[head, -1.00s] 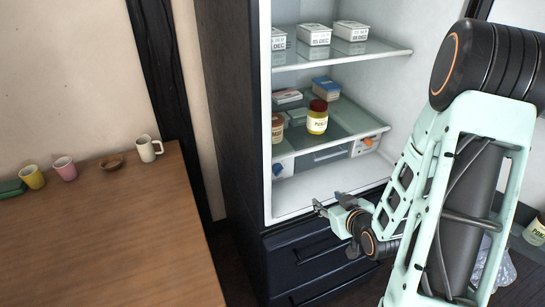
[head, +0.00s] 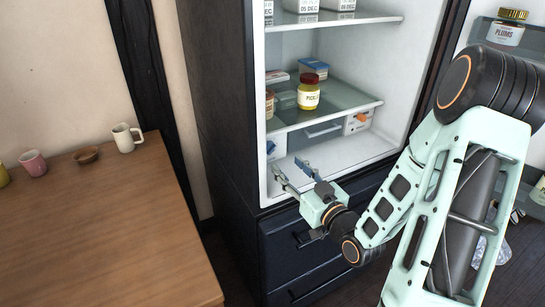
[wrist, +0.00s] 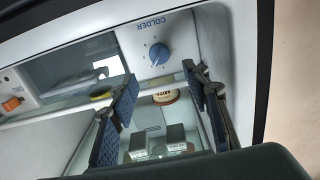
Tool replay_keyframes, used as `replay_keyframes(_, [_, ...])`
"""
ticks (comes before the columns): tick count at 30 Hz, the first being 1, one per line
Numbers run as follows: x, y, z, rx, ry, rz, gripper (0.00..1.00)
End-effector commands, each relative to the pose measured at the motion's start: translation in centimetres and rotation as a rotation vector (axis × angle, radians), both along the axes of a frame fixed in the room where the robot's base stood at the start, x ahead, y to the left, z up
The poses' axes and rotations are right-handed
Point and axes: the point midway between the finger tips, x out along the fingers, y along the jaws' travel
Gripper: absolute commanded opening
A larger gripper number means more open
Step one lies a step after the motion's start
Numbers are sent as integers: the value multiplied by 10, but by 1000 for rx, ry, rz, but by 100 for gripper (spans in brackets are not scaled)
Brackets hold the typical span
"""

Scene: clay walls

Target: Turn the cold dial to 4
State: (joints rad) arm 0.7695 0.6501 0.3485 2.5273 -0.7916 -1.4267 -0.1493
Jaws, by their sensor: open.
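The cold dial (wrist: 160,54) is a round blue knob on a white panel marked COLDER in the wrist view, where the picture is turned over. Small marks ring it, too small to read. In the head view it shows only partly, at the left of the fridge under the lower shelf (head: 270,147). My gripper (head: 290,170) is open and empty at the fridge opening, low on the left side. In the wrist view its two dark fingers (wrist: 160,79) are spread and point toward the dial, apart from it.
An orange dial (head: 362,117) sits on the right panel, with a drawer (head: 323,130) between the panels. A jar with a red lid (head: 308,92) stands on the shelf above. The fridge's left wall is close to my gripper. A wooden table (head: 100,230) stands at left.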

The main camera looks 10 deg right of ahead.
Motion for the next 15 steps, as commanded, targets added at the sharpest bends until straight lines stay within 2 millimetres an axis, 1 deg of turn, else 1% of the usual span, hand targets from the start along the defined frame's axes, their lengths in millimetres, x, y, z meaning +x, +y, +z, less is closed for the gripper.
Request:
replay_keyframes(3, [21, 8, 0, -2, -5, 3, 43])
replay_keyframes(9, [58, 19, 0, 0, -2, 1, 43])
replay_keyframes(12, [71, 24, 0, 0, -2, 1, 43])
replay_keyframes(15, [81, 26, 0, -1, -1, 0, 43])
